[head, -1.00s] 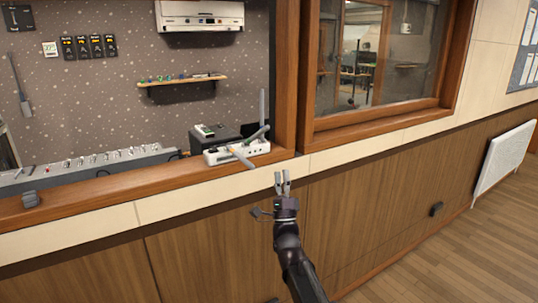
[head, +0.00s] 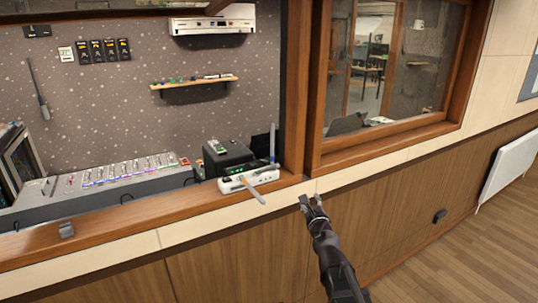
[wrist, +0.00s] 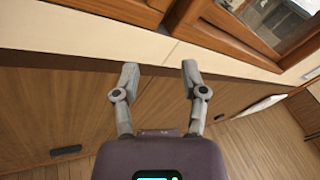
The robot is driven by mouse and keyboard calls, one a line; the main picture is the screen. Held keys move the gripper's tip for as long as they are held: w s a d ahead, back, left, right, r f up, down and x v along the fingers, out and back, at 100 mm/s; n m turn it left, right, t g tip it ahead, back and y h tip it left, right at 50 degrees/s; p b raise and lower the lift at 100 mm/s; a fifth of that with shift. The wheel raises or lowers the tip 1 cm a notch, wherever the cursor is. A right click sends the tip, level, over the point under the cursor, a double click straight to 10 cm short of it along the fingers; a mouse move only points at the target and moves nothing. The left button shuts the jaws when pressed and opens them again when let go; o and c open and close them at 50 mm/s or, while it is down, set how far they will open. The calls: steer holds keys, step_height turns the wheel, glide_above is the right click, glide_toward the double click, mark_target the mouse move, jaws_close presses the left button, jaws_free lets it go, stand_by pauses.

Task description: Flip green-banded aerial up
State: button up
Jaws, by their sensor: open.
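A white box with aerials (head: 262,182) sits on the wooden sill at the window corner in the head view. A grey aerial (head: 252,190) lies down, pointing forward over the sill's front edge. The colour bands are too small to tell which aerial is green-banded. My gripper (head: 313,200) is open and empty, in front of the wall, to the right of the box and slightly lower. In the wrist view my gripper (wrist: 160,70) has its fingers apart with only wall panel between them; the box is not in that view.
The wooden sill (head: 110,237) runs along the opening, with a small grey block (head: 66,230) on it. Behind it are a fader desk (head: 110,180) and a dark box (head: 228,155). A window frame post (head: 294,90) stands right of the aerials. Floor at right is clear.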

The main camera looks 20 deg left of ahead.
mark_target(269, 168)
steer(key=s+a+r+n+g+y+p, duration=0.1)
steer(key=s+a+r+g+y+p, duration=0.1)
steer(key=s+r+g+y+p, duration=0.4)
step_height(269, 168, up, 4)
steer(key=shift+s+a+f+y+p, duration=0.1)
steer(key=shift+s+a+y+p, duration=0.2)
steer(key=shift+s+y+p, duration=0.65)
steer(key=shift+s+a+h, duration=0.1)
steer(key=shift+s+h, duration=0.1)
steer(key=shift+h, duration=0.05)
steer(key=x, duration=1.3)
steer(key=shift+w+a+f, duration=0.1)
steer(key=shift+w+a, duration=0.05)
steer(key=shift+a, duration=0.1)
jaws_close()
